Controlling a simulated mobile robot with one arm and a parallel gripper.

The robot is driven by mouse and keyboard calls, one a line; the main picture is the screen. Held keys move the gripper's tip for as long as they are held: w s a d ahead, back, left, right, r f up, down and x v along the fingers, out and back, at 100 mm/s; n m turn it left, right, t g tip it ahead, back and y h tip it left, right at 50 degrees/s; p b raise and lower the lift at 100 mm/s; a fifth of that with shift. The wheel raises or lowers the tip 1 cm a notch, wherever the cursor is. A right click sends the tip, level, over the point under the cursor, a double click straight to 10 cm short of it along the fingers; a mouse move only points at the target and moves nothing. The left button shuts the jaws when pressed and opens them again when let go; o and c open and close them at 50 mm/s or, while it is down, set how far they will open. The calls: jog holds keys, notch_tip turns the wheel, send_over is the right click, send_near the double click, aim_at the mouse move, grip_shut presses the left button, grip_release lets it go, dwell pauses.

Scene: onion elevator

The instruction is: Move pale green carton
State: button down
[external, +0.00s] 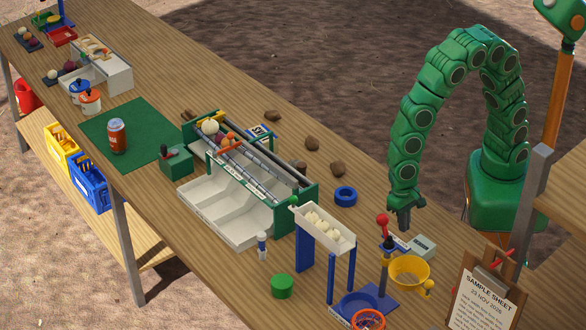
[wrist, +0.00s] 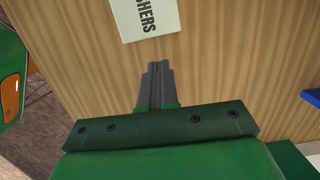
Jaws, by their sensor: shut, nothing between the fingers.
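A small pale green carton (external: 422,247) lies on the wooden bench, just right of and below my gripper (external: 403,226) in the external view. My gripper points down near the bench top, with its fingers together and nothing between them. In the wrist view the closed fingers (wrist: 156,84) show over bare wood. A pale rectangle with dark printed letters (wrist: 145,17) lies ahead of the fingertips, cut off by the top edge. I cannot tell whether it is the carton or a label. The fingers look apart from it.
A yellow bowl (external: 409,270) and a red-knobbed lever (external: 383,222) stand close to the carton. A white tray on blue legs (external: 323,224) is to the left. A blue ring (external: 346,196) lies behind it. A clipboard (external: 485,295) stands at the front right.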

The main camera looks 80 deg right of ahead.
aim_at(424, 247)
jog(key=s+a, duration=0.6)
jog(key=shift+s, duration=0.1)
jog(key=shift+f, duration=0.85)
jog(key=shift+d, duration=0.1)
